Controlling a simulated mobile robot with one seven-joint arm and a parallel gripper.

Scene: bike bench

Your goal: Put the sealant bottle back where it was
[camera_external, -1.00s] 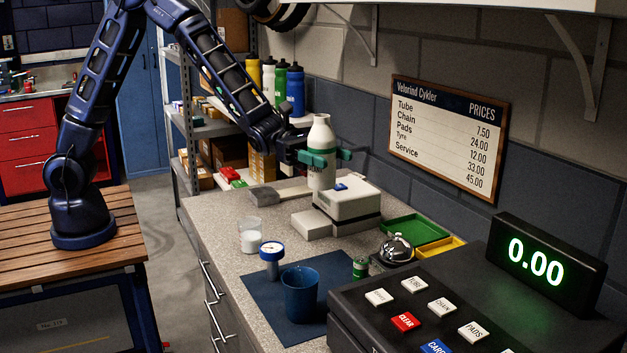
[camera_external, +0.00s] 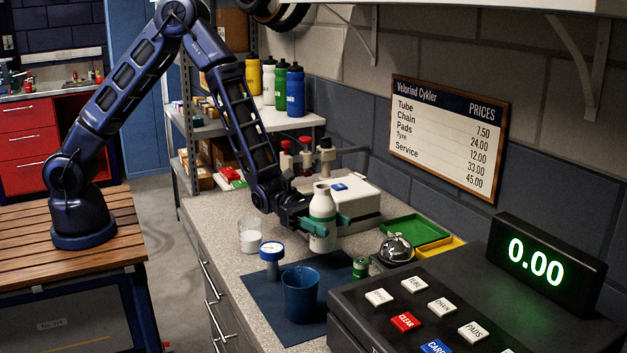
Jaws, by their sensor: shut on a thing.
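The sealant bottle (camera_external: 322,204) is white with a lighter cap and stands upright in my gripper (camera_external: 325,223). My gripper's green fingers are shut around the bottle's middle. The bottle is in front of the white box-shaped device with a blue button (camera_external: 352,199), close to the back edge of the dark blue mat (camera_external: 262,297). I cannot tell whether the bottle's base touches the counter.
A blue-topped gauge (camera_external: 271,252), a blue cup (camera_external: 300,292) and a small green can (camera_external: 360,267) stand near the bottle. A glass with white contents (camera_external: 250,238) is to the left. A bell (camera_external: 396,249), green tray (camera_external: 415,230) and cash register (camera_external: 450,300) lie right.

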